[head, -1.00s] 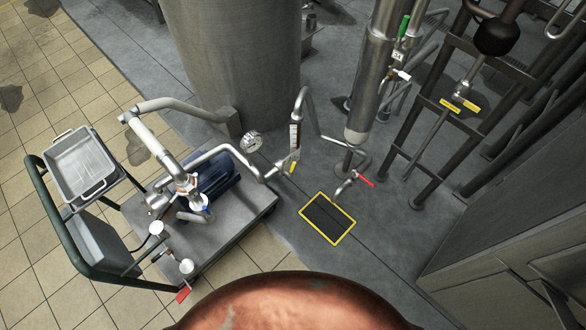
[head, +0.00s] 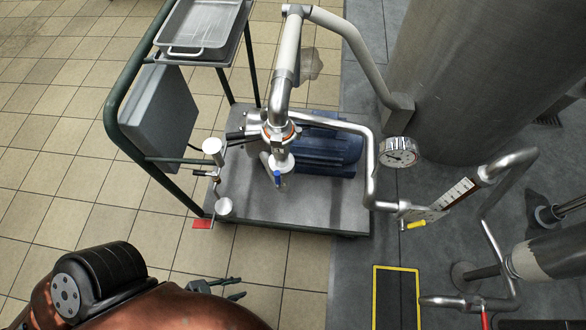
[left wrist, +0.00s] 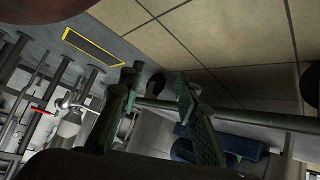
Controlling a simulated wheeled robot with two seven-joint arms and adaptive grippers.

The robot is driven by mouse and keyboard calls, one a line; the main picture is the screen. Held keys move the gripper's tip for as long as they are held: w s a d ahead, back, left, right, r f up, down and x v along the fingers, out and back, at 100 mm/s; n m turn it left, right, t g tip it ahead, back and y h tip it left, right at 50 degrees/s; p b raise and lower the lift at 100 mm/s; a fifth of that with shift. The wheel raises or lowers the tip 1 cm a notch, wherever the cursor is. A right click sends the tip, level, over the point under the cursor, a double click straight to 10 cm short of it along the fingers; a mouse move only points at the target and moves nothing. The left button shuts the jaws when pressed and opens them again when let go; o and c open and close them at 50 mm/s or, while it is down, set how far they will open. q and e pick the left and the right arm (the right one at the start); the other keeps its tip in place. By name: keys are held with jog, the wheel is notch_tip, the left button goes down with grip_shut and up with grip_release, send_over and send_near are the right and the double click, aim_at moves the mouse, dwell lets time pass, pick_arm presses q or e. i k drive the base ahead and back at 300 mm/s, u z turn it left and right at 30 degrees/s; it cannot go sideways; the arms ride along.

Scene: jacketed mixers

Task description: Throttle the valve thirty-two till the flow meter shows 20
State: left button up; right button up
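Several valves show in the head view, but I can read no number thirty-two on any. A yellow-handled valve (head: 416,224) sits at the lower end of the upright flow meter (head: 452,198), whose reading is too small to tell. A blue-handled valve (head: 277,178) is on the cart's pump piping. A red handle (head: 485,319) is on the floor pipe at the lower right. My left gripper (head: 241,287) is open and empty, low in front of the cart and apart from the valves. Its spread fingers also show in the left wrist view (left wrist: 158,84). My right gripper is out of view.
The wheeled cart (head: 330,211) carries a blue motor (head: 322,150), a grey box (head: 158,112) and a metal tray (head: 199,24). A round gauge (head: 398,152) stands beside the large tank (head: 480,75). A yellow-framed floor grate (head: 396,300) lies at right. Tiled floor at left is clear.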

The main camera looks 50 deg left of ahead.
aim_at(420, 222)
jog(key=z, duration=0.05)
jog(key=k, duration=0.65)
jog(key=u, duration=0.7)
jog(key=i, duration=1.05)
jog(key=z, duration=0.4)
